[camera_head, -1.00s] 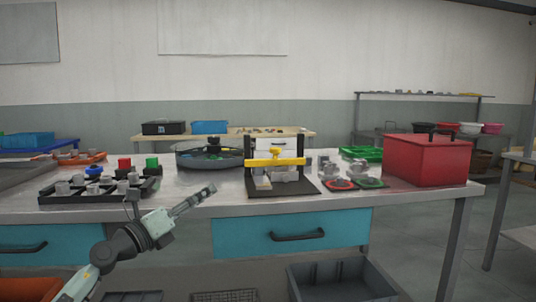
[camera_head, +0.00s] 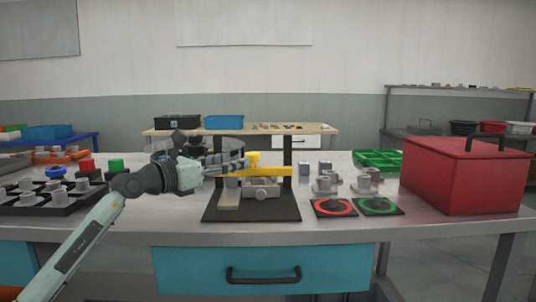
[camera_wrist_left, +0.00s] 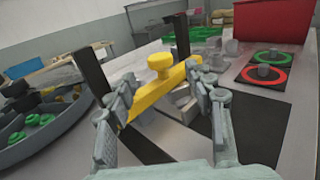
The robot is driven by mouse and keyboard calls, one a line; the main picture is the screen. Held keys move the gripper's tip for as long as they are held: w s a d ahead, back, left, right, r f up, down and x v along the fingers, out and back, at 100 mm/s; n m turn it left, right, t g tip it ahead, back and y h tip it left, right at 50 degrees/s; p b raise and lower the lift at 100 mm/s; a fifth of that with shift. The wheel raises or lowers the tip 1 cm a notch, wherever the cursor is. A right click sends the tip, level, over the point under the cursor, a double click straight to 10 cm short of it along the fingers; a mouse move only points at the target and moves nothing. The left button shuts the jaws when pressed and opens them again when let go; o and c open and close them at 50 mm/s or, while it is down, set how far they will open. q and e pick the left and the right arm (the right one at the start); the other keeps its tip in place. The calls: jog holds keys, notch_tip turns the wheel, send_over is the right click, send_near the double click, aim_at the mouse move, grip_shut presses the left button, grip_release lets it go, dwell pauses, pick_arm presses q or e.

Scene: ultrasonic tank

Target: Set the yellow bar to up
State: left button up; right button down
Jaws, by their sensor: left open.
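The yellow bar (camera_head: 276,171) spans two black posts of a small stand with a dark base (camera_head: 284,212). It sits partway up the posts, above a grey fixture (camera_head: 261,188). A round yellow knob (camera_head: 253,158) stands on top of the bar; it also shows in the left wrist view (camera_wrist_left: 160,66). My left gripper (camera_head: 232,161) is open at the left part of the bar. In the left wrist view its fingers stand on either side of the bar and knob. Whether they touch the bar I cannot tell. My right gripper is out of view.
A round grey tray (camera_wrist_left: 40,135) is left of the stand. Red-ringed (camera_head: 334,208) and green-ringed (camera_head: 378,206) pads lie right of it, with metal parts behind. A red box (camera_head: 455,180) stands at the right. A black rack (camera_head: 45,208) is at left.

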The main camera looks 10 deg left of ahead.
aim_at(253, 153)
pick_arm(q)
jog(key=shift+w+d+r, duration=0.2)
jog(key=shift+w+d, duration=0.1)
jog(key=shift+w, duration=0.3)
jog(key=p+x, duration=0.1)
jog(key=x, duration=0.4)
jog(key=shift+d, duration=0.1)
jog(key=shift+w+d, duration=0.25)
jog(key=shift+w, duration=0.3)
jog(key=shift+f, duration=0.1)
grip_shut()
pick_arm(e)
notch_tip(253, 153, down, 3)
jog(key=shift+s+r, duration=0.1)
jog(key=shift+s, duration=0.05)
